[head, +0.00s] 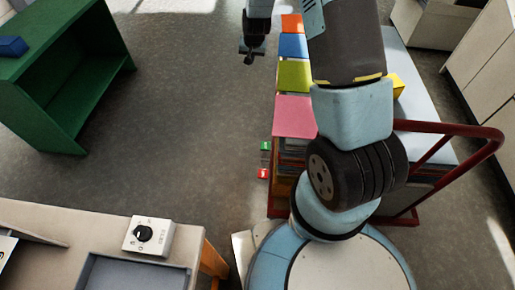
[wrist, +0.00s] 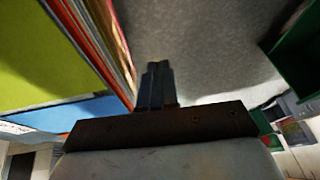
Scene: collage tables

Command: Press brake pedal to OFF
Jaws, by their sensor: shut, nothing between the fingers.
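A small green pad (head: 265,146) and a small red pad (head: 263,174) stick out low on the left side of a red-framed cart (head: 426,192). They look like the brake pedal's two ends; their markings are too small to read. My gripper (head: 249,59) is at the top of the head view, left of the cart's far end and well away from both pads. In the wrist view my gripper (wrist: 157,68) has its fingers together, with nothing between them. The pads do not show in the wrist view.
The cart carries pink (head: 295,116), green-yellow (head: 294,75) and blue (head: 293,46) covered stacks. A green shelf (head: 60,95) stands at left. A table (head: 60,215) at lower left holds a white dial box (head: 149,236) and a grey tray (head: 135,274). The floor (head: 190,130) between is clear.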

